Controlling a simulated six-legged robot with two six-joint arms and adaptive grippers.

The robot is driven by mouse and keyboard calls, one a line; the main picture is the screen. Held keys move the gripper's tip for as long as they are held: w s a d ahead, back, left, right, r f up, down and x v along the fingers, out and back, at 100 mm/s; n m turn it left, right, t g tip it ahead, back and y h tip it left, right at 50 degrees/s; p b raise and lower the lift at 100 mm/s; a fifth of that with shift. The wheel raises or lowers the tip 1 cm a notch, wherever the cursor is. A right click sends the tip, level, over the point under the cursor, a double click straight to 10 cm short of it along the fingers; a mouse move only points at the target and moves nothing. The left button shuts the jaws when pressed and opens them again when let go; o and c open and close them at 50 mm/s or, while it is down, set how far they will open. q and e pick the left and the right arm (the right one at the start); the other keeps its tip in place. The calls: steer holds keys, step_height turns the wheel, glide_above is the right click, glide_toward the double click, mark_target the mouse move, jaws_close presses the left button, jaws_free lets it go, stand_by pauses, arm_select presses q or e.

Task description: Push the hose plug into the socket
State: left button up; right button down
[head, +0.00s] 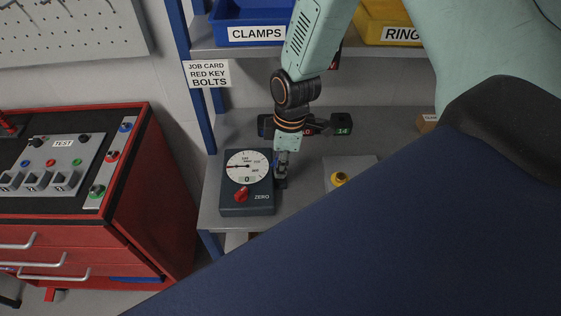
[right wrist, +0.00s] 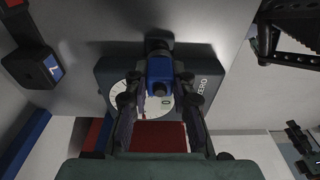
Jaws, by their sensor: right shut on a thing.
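The dark gauge box (head: 262,207) stands on the grey bench, with a white dial, a red knob and the word ZERO. My right gripper (head: 282,168) reaches down at the box's right side. In the right wrist view the gripper (right wrist: 157,85) is shut on a blue piece, which looks like the hose plug (right wrist: 160,70). A dark round fitting (right wrist: 157,45), likely the socket, lies just beyond the plug, in line with it. Whether the plug is inside the fitting or only against it I cannot tell. No hose is clearly visible. My left gripper is out of view.
A yellow knob (head: 339,179) sits on a pale plate to the right. A shelf with a blue CLAMPS bin (head: 252,12) and a yellow bin is above. A red cabinet (head: 160,185) stands left.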

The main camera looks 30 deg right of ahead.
steer(key=shift+f+b, duration=0.65)
steer(key=shift+f, duration=0.05)
stand_by(0.5)
steer(key=c, duration=1.1)
jaws_free()
steer(key=shift+o, duration=0.2)
step_height(320, 180, up, 12)
steer(key=d, duration=0.1)
steer(key=shift+s, duration=0.4)
steer(key=shift+d, duration=0.1)
